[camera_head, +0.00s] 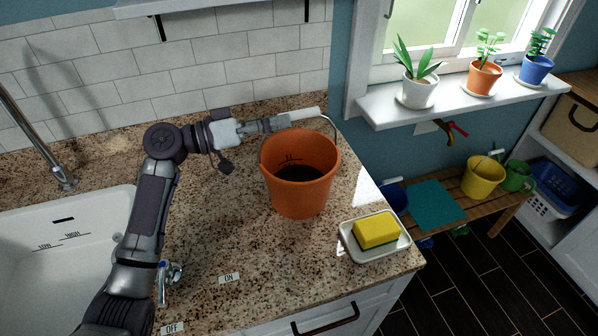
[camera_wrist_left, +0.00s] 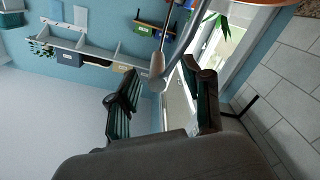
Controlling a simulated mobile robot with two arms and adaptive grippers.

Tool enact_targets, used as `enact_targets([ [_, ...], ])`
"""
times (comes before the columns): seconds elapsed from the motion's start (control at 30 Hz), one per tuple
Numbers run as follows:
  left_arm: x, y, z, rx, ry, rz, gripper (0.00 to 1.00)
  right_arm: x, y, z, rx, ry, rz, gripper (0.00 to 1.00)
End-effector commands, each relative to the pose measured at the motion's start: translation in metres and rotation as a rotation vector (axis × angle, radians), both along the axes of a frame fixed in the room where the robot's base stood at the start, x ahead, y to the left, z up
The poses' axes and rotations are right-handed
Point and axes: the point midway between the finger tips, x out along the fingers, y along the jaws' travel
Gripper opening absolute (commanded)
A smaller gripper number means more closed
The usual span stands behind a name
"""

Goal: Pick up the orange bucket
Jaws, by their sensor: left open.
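The orange bucket (camera_head: 300,185) stands upright on the speckled counter, near its right end. It looks dark inside. Its wire handle is raised, with a pale grip (camera_head: 305,114) above the far rim. My left gripper (camera_head: 280,121) is at the left end of that grip, above the bucket's back left side. In the left wrist view, the gripper (camera_wrist_left: 162,100) has its two dark fingers apart. The handle grip (camera_wrist_left: 157,66) shows just beyond the fingertips, and the bucket's orange rim (camera_wrist_left: 262,2) is at the top edge. I cannot tell whether the fingers touch the handle. My right gripper is not in view.
A white dish (camera_head: 375,256) with a yellow sponge (camera_head: 377,231) sits right of the bucket by the counter edge. A sink (camera_head: 120,215) and faucet (camera_head: 62,180) are at left. Potted plants stand on the windowsill (camera_head: 450,105). A yellow bucket (camera_head: 484,178) is on a low bench.

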Motion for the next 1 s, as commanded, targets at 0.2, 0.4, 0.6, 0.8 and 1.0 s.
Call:
enact_targets([
  [0.2, 0.01, -0.029, 0.013, -0.003, 0.003, -0.002, 0.5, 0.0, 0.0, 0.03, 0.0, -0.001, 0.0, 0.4],
  [0.4, 0.016, -0.046, 0.008, -0.002, 0.0, 0.0, 0.5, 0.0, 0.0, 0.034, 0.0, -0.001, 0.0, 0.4],
  [0.6, 0.017, -0.047, 0.006, -0.001, 0.0, -0.001, 0.5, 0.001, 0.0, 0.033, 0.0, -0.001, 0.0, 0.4],
  [0.8, 0.017, -0.047, 0.006, -0.001, 0.0, -0.001, 0.21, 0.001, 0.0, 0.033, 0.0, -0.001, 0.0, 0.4],
  [1.0, 0.016, -0.047, 0.006, -0.001, 0.0, -0.001, 0.0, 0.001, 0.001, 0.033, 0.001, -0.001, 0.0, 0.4],
])
